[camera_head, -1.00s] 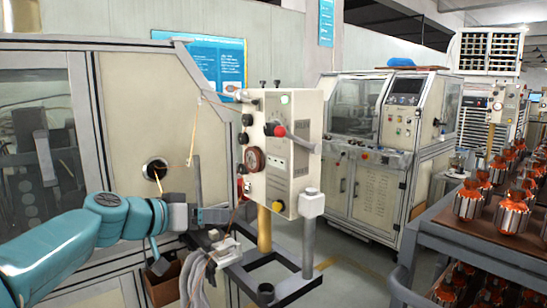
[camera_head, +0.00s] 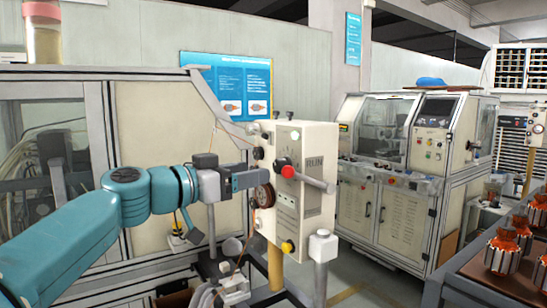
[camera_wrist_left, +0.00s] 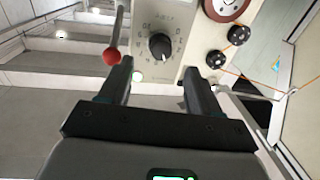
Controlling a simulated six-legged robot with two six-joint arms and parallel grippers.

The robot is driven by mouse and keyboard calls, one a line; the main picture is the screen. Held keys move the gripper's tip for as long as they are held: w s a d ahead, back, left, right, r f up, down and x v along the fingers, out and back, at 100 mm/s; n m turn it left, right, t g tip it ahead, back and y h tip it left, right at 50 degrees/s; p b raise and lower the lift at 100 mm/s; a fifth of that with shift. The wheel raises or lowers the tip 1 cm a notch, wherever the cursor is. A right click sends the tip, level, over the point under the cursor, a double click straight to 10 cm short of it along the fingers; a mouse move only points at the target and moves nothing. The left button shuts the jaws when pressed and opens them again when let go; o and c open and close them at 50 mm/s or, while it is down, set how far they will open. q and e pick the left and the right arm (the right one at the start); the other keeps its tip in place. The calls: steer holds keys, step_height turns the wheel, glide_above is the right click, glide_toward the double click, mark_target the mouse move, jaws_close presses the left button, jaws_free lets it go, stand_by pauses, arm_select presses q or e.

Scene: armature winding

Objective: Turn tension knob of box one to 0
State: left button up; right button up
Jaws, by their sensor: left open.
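The cream control box (camera_head: 312,185) stands on a yellow post in front of the large machine. In the left wrist view, a black pointer knob (camera_wrist_left: 160,45) with a printed number scale sits on the box panel. My left gripper (camera_wrist_left: 157,72) is open and empty, its two fingers apart with the knob ahead between them, not visibly touching it. In the head view my left gripper (camera_head: 258,179) is at the box's left side, over the round gauge (camera_head: 262,196). The knob's exact setting is too small to read. My right gripper is not in view.
A lever with a red ball (camera_wrist_left: 112,56) is close beside one finger. Two black knobs (camera_wrist_left: 238,35) lie near the other. A second machine (camera_head: 390,180) stands behind, and a rack with copper-wound armatures (camera_head: 505,250) is at the right.

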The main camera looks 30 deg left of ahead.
mark_target(277, 168)
arm_select(q)
steer(key=p+x, duration=0.2)
steer(key=x, duration=0.4)
steer(key=shift+s+r, duration=0.1)
steer(key=shift+w+f, duration=0.25)
steer(key=shift+w, duration=0.3)
steer(key=shift+s+d+r, duration=0.1)
steer(key=shift+s, duration=0.1)
steer(key=shift+c, duration=1.2)
steer(key=c, duration=0.8)
